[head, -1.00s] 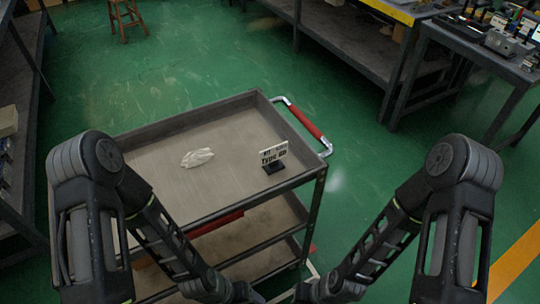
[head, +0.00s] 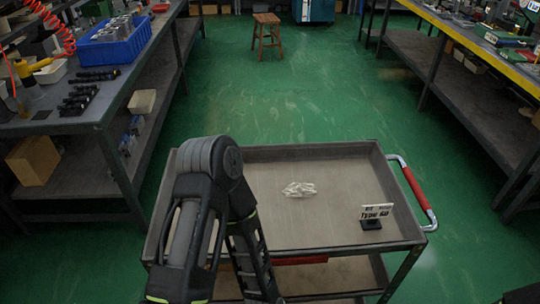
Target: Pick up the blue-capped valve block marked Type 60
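No blue-capped valve block can be made out. My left arm reaches over the left part of the cart in the head view, and its gripper is below the frame. My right gripper is out of view; only a dark bit of my arm seems to show at the lower right corner.
The grey cart (head: 265,155) has a red handle (head: 414,188) and a crumpled white cloth (head: 299,189) on top. The left bench holds a blue bin (head: 115,50) of metal cylinders and several black parts (head: 85,95). A wooden stool (head: 267,30) stands on open green floor.

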